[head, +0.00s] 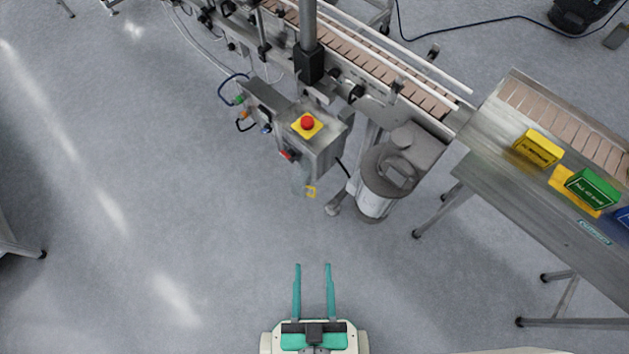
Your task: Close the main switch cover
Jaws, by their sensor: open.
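A grey metal control box (320,145) hangs beside the conveyor at upper centre. It carries a red emergency stop button (307,123) on a yellow plate. A small red and black switch (289,155) sits on its lower left face. Below the box is a small yellow-edged piece (310,191); I cannot tell whether it is the switch cover, and no cover shows clearly at this size. My gripper (312,268) is at the bottom centre, with two teal fingers apart and nothing between them. It is well short of the box and touches nothing.
A motor unit (378,185) stands right of the box, close to it. The conveyor (370,60) runs behind. A steel table (510,175) with yellow and green boxes stands at right. The floor between my gripper and the box, and to the left, is clear.

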